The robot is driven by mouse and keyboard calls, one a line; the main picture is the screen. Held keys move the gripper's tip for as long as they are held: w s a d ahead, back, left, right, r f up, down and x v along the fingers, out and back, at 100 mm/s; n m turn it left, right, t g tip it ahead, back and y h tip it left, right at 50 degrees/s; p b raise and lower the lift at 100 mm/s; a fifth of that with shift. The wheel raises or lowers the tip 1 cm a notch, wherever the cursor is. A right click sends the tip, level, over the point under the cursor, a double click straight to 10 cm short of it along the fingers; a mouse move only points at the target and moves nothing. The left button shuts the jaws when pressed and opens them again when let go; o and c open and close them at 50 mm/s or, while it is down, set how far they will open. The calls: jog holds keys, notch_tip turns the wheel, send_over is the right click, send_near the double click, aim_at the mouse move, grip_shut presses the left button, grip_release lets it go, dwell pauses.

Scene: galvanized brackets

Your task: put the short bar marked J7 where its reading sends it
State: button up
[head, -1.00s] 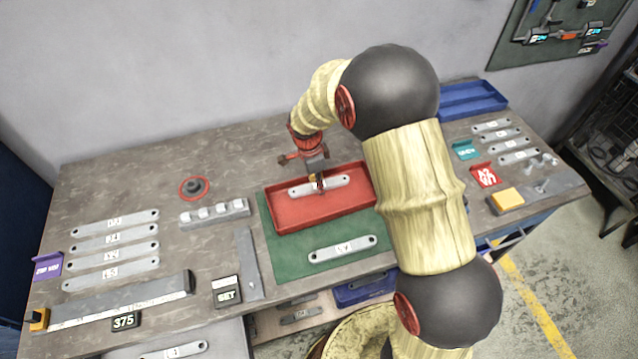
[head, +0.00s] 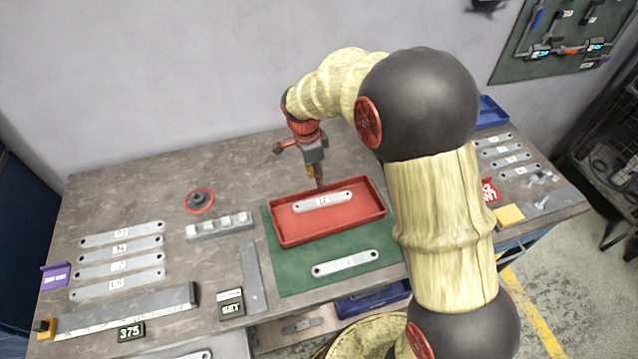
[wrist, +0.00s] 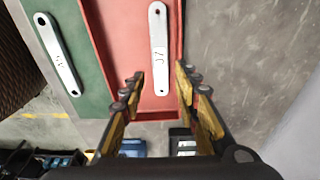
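A grey bar marked J7 (wrist: 159,55) lies flat in the red tray (wrist: 110,30), a hole at each end. It also shows in the head view (head: 323,202), near the tray's middle. My gripper (head: 316,186) is above the tray's back edge, apart from the bar. In the wrist view its two fingers (wrist: 161,76) are spread with nothing between them. A second bar (head: 345,264) lies on the green mat (head: 290,284) in front of the tray; its mark is hard to read.
Left are several marked bars (head: 120,252), a purple tag (head: 56,275), a rail with a 375 display (head: 130,331), a SET box (head: 231,304) and a slotted block (head: 220,228). Right are more bars (head: 505,148), a red tag (head: 488,190), a yellow block (head: 509,215) and a blue tray (head: 491,112).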

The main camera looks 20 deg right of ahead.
jog(key=s+d+r+n+t+y, duration=0.1)
jog(key=s+r+n+t, duration=0.2)
jog(key=s+r+n, duration=0.85)
jog(key=s+r+n+t, duration=0.1)
jog(key=s+r+n, duration=0.2)
jog(key=s, duration=0.5)
jog(key=s+r+n+t, duration=0.1)
jog(key=s+r+n, duration=0.2)
jog(key=s+r, duration=0.3)
jog(key=shift+s+d+r+t+y, duration=0.15)
jog(key=shift+s+d+t+y, duration=0.15)
jog(key=shift+s, duration=0.55)
jog(key=shift+a+n, duration=0.15)
jog(key=shift+n, duration=0.2)
